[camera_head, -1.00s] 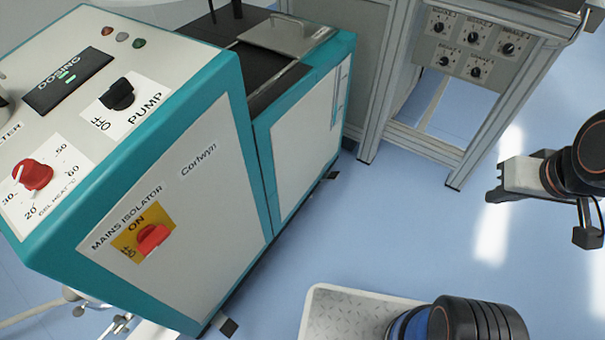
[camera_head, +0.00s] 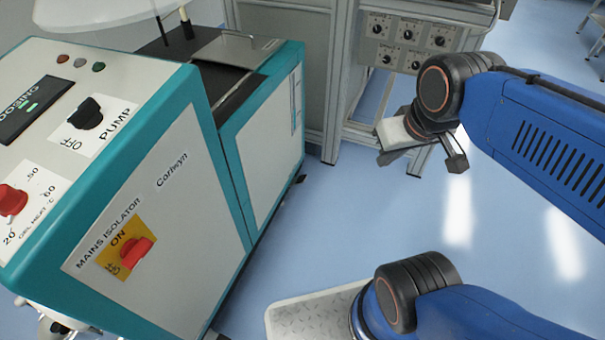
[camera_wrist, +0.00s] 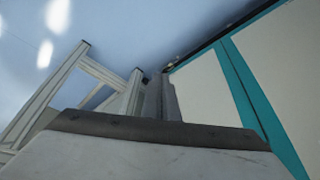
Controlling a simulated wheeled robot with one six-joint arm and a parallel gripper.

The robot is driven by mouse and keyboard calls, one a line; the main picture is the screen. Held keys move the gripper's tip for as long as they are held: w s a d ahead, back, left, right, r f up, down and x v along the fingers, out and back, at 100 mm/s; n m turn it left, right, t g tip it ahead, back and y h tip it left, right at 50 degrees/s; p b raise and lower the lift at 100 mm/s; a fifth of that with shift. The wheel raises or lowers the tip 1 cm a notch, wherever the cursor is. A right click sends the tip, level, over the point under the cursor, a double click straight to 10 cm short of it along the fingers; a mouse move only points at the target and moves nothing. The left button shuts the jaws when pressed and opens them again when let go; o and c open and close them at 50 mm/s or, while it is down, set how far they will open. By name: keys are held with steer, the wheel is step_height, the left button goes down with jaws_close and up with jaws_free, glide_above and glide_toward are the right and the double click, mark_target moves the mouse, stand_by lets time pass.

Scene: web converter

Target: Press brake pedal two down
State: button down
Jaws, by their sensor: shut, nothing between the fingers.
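No brake pedal can be made out in either view. My gripper (camera_head: 386,157) is at the right of the head view, below the panel of brake knobs (camera_head: 410,45) and in front of the metal frame that carries it. Its fingers are shut and empty, pointing left in the picture and clear of the machines. In the wrist view the pale gripper body fills the bottom, and the shut fingers (camera_wrist: 161,98) stand up in the middle. The lower part of the frame is partly hidden behind my arm.
The teal and white dosing cabinet (camera_head: 150,190) fills the left, with a red mains isolator (camera_head: 136,252) and a pump knob. Its lower teal-edged section (camera_head: 265,150) reaches toward the frame. The blue floor (camera_head: 330,240) between the cabinet and my arm is clear.

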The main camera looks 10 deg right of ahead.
steer(key=w+a+f+n+g, duration=0.1)
steer(key=w, duration=0.6)
steer(key=w+a+f+n, duration=0.1)
steer(key=w+n, duration=0.1)
steer(key=w, duration=0.4)
steer(key=n+g+y, duration=0.1)
steer(key=n+g, duration=0.2)
steer(key=n, duration=0.4)
glide_above(303, 179)
step_height(303, 179, down, 35)
steer(key=shift+w+a+f, duration=0.25)
steer(key=shift+w+f, duration=0.05)
steer(key=shift+f, duration=0.15)
steer(key=shift+f, duration=0.1)
steer(key=f, duration=0.6)
steer(key=a+f, duration=0.1)
steer(key=f, duration=0.2)
steer(key=shift+w+f, duration=0.3)
steer(key=shift+f, duration=0.05)
steer(key=shift+s+d+f, duration=0.3)
steer(key=shift+d+f, duration=0.1)
steer(key=shift+f, duration=0.25)
steer(key=shift+s+d+f, duration=0.25)
steer(key=shift+d+f, duration=0.1)
steer(key=shift+f, duration=0.25)
steer(key=shift+s+d+f, duration=0.15)
steer(key=shift+d+f, duration=0.1)
steer(key=shift+f, duration=0.1)
